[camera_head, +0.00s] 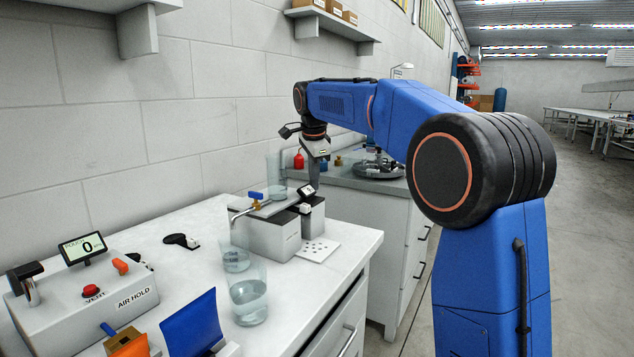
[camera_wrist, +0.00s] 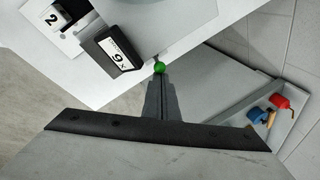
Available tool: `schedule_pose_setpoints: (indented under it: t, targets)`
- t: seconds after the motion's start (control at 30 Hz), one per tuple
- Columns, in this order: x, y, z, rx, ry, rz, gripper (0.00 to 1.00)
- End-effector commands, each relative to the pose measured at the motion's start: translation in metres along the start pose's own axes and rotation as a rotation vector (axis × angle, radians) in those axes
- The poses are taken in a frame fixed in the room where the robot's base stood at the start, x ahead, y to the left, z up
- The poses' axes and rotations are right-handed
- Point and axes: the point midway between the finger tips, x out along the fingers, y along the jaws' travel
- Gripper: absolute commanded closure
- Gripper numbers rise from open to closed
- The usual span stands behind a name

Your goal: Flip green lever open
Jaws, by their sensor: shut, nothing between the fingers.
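The green lever shows in the wrist view as a round green knob (camera_wrist: 159,67), right at the tips of my gripper (camera_wrist: 160,78). I cannot tell whether the tips touch it. The rest of the lever is hidden, and I cannot make the lever out in the head view. My gripper is shut and empty. In the head view my gripper (camera_head: 314,184) points down beside a small grey box (camera_head: 312,217) with a tilted display (camera_head: 307,191). That display also shows in the wrist view (camera_wrist: 113,54), just left of the knob.
A larger grey box (camera_head: 272,237) with a blue-handled tap (camera_head: 255,196) stands left of my gripper. Glass beakers (camera_head: 248,301) stand in front of it. An AIR HOLD panel (camera_head: 115,293) is at the front left.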

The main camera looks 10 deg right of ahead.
Motion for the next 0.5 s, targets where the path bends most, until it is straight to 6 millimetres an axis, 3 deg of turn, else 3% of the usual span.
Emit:
schedule_pose_setpoints:
  t: [0.27, 0.5]
  targets:
    - [-0.0010, -0.0062, 0.0123, -0.056, 0.113, 0.152, 1.00]
    - [-0.0018, -0.0074, 0.0124, -0.053, 0.112, 0.149, 1.00]
